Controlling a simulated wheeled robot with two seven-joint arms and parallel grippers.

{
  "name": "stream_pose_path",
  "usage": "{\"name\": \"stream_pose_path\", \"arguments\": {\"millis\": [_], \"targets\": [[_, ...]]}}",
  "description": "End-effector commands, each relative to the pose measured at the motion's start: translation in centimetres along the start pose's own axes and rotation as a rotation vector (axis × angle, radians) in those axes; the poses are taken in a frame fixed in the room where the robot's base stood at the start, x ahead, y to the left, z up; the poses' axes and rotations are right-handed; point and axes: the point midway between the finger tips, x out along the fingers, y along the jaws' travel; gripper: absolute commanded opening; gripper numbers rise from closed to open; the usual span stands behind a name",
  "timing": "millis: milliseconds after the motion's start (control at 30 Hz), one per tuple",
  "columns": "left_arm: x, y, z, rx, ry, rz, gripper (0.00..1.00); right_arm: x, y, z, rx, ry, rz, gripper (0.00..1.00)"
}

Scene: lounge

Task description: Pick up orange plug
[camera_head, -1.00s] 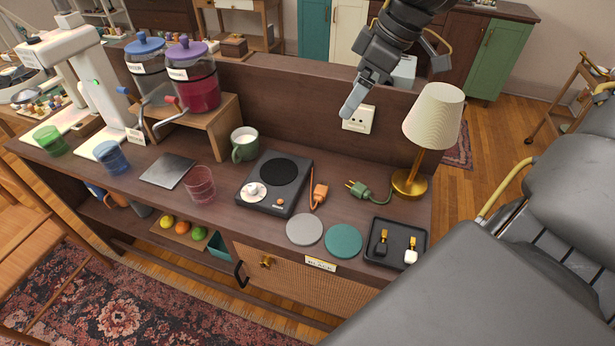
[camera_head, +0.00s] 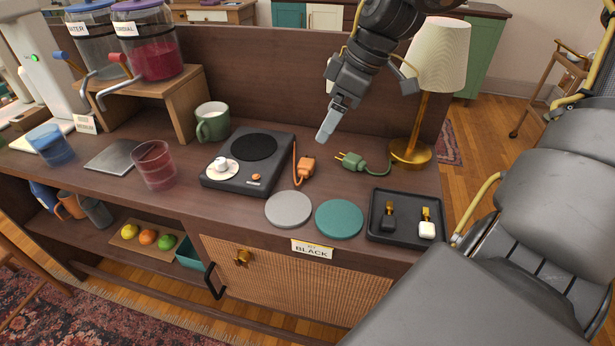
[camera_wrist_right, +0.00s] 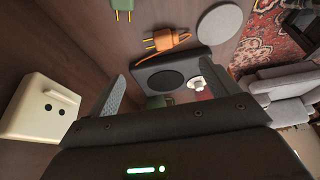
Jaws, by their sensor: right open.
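The orange plug (camera_head: 306,167) lies on the wooden counter just right of the black hot plate (camera_head: 247,162), with its orange cord beside it. In the right wrist view the plug (camera_wrist_right: 160,42) shows beyond the fingers, prongs pointing left. My right gripper (camera_head: 366,112) hangs above the counter, behind and to the right of the plug. Its two fingers are spread and empty in the right wrist view (camera_wrist_right: 160,84), apart from the plug. My left gripper is not in view.
A green plug (camera_head: 362,163) lies right of the orange one, near the brass lamp (camera_head: 409,152). Grey (camera_head: 288,209) and teal (camera_head: 339,219) discs and a black tray (camera_head: 378,232) lie in front. A wall socket (camera_wrist_right: 40,108) shows in the wrist view. A green mug (camera_head: 212,124) stands left.

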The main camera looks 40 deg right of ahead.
Motion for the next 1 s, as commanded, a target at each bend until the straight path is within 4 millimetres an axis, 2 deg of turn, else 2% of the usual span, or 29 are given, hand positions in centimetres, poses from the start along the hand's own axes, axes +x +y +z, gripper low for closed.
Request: {"name": "stream_pose_path", "arguments": {"millis": [33,133,300,600,867,1000], "targets": [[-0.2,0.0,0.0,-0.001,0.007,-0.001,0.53,0.8,0.0,0.3,0.000,0.000,0.001,0.87],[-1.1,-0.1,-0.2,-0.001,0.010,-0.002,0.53,1.0,0.0,0.4,0.000,0.000,0.001,0.87],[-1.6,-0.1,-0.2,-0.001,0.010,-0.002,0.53,1.3,0.0,0.4,0.000,-0.001,-0.001,0.87],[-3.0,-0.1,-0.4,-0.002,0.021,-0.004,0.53,5.7,0.0,0.5,0.001,-0.004,-0.001,0.87],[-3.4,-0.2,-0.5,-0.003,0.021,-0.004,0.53,6.6,-0.1,0.4,0.000,0.000,0.000,0.87],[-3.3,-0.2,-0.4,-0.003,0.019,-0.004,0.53,8.1,-0.2,0.5,0.000,-0.005,-0.002,0.87]]}}
